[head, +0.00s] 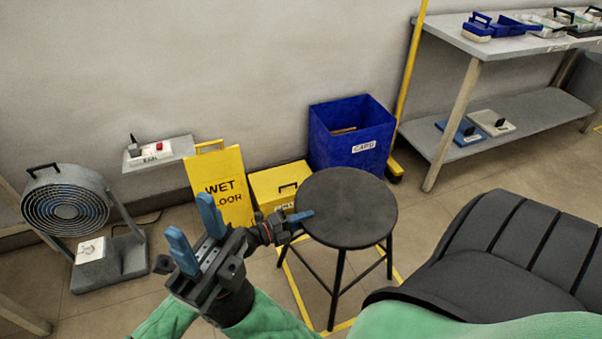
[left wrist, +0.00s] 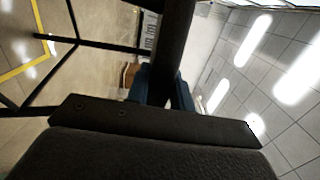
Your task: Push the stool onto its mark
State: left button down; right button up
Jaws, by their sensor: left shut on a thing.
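The stool (head: 349,207) has a round black seat and thin dark legs, and stands upright. A yellow floor mark (head: 294,288) shows beneath and around its legs. The front leg's foot is close to the mark's front line; I cannot tell whether every foot is inside. My left gripper (head: 295,222) is at the left edge of the seat.
A yellow wet-floor sign (head: 222,187), a yellow box (head: 279,187) and a blue bin (head: 350,133) stand behind the stool. A fan (head: 68,209) is at left. A black chair (head: 500,245) is close at right. A shelf bench (head: 515,120) stands at the back right.

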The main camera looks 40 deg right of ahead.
pick_arm(q)
jog(key=shift+x, duration=1.65)
jog(key=shift+c, duration=1)
grip_release()
jog(key=p+v, duration=0.2)
jog(key=v, duration=0.6)
